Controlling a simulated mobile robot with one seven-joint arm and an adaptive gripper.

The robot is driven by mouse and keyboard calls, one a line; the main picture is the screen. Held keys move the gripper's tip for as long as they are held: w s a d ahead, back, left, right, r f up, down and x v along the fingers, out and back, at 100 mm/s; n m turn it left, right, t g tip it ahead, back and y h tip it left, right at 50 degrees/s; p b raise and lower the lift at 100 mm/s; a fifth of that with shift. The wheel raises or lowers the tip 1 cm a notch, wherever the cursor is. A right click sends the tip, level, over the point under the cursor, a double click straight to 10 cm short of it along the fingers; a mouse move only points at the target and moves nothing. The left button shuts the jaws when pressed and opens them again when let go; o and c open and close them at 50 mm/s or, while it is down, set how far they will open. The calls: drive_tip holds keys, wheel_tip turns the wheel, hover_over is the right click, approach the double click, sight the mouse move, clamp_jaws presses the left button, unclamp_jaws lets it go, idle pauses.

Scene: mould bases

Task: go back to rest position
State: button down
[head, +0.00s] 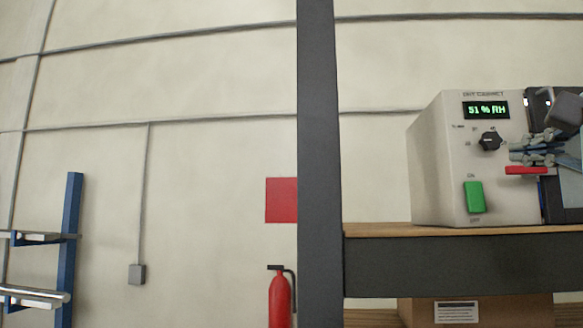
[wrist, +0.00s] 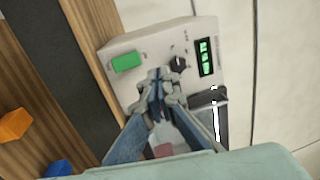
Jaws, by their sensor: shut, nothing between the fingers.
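My gripper (head: 513,152) is at the right edge of the head view, in front of the white dry cabinet (head: 438,165). It is shut and empty. In the wrist view my gripper (wrist: 157,78) has its fingertips together, over the cabinet's front panel (wrist: 125,45). The panel has a green switch (head: 474,197), a black knob (head: 489,141) and a display (head: 486,110) reading 51 % RH. A red bar (head: 526,170) shows just below the fingers. I cannot tell whether the fingertips touch the panel.
The cabinet stands on a wooden shelf (head: 380,229) with a dark front beam (head: 450,264) and post (head: 319,160). A cardboard box (head: 530,312) is below. Orange (wrist: 14,124) and blue (wrist: 58,169) objects show in the wrist view. A fire extinguisher (head: 280,300) is left of the post.

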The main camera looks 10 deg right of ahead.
drive_tip(key=shift+w, duration=0.1)
drive_tip(key=w+a+f+n+g+y, duration=0.25)
drive_tip(key=a+f, duration=0.25)
drive_tip(key=f, duration=0.3)
drive_tip(key=w+a+f+n+g+y, duration=0.1)
drive_tip(key=w+a+f+n, duration=0.25)
drive_tip(key=f, duration=0.45)
drive_tip(key=w+a+f+n+g+y, duration=0.2)
drive_tip(key=a+f+n, duration=0.2)
drive_tip(key=a+f, duration=0.3)
drive_tip(key=s+a+f+n+g, duration=0.2)
drive_tip(key=s+f+n, duration=0.1)
drive_tip(key=f, duration=0.6)
drive_tip(key=s+a+f+n+g, duration=0.2)
drive_tip(key=s+f+n+g, duration=0.1)
drive_tip(key=f, duration=0.7)
drive_tip(key=s+a+f+n+g+h, duration=0.1)
drive_tip(key=s+a+f+n+g, duration=0.2)
drive_tip(key=f, duration=0.6)
drive_tip(key=shift+s+f+n, duration=0.2)
drive_tip(key=shift+s+n, duration=0.2)
drive_tip(key=shift+n, duration=0.4)
